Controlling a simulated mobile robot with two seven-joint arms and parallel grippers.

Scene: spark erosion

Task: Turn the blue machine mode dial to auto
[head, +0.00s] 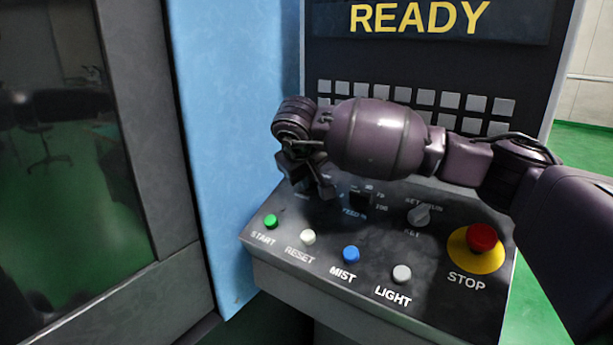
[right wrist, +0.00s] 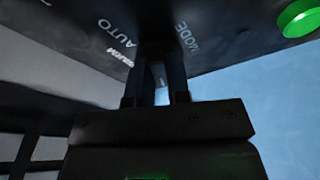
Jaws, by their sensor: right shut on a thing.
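My right gripper (head: 312,186) reaches down onto the upper left of the sloped control panel (head: 330,262) in the head view. Its fingers hide the mode dial there. In the right wrist view the two dark fingers (right wrist: 160,78) stand close together against the panel, between the printed words AUTO and MODE. They are shut on the dial, of which at most a pale bluish sliver shows between them. Which way the dial points cannot be told. My left gripper is not in view.
The green START button (head: 270,221), white RESET button (head: 307,237), blue MIST button (head: 351,254) and LIGHT button (head: 401,274) line the panel's front. A key grid (head: 425,97) and READY screen (head: 520,20) stand behind.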

